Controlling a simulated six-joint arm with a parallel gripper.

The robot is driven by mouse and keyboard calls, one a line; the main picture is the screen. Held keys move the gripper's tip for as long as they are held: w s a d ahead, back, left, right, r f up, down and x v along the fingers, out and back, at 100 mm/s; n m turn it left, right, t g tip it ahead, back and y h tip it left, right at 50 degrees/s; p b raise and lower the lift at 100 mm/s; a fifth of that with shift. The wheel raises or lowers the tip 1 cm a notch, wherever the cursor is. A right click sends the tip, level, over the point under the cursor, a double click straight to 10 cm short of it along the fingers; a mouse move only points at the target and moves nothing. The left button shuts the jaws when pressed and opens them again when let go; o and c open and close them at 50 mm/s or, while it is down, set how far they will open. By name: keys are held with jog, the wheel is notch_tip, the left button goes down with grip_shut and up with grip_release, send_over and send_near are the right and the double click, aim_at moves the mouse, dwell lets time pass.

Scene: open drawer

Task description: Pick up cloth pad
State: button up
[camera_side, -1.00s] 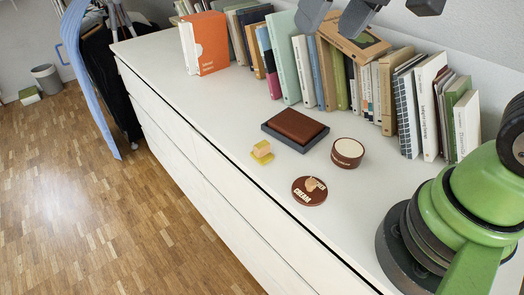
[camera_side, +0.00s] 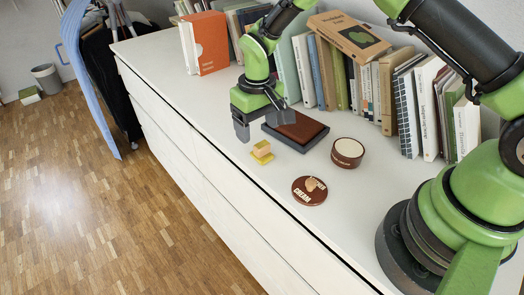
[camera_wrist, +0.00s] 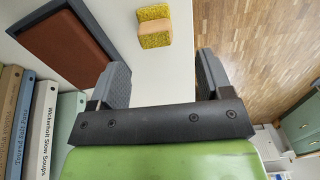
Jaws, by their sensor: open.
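A small yellow block with a tan middle (camera_side: 262,152) lies on the white dresser top; the wrist view shows its rough, sponge-like yellow parts (camera_wrist: 154,13). A dark shallow tray (camera_side: 271,131) holds a flat brown pad (camera_side: 303,127); it also shows at the left of the wrist view (camera_wrist: 85,40). I cannot tell from looks which of these is the cloth pad. My gripper (camera_side: 262,122) is open and empty above the dresser, beside the tray and near the yellow block. In the wrist view the yellow block lies beyond the open fingers (camera_wrist: 163,72).
A row of books (camera_side: 327,75) stands along the wall behind. The dresser's front edge (camera_side: 215,155) is close to the yellow block, with wooden floor below.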

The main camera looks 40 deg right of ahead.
aim_at(262, 144)
jog(key=f, duration=0.6)
jog(key=shift+s+d, duration=0.15)
jog(key=shift+s, duration=0.25)
jog(key=c, duration=1)
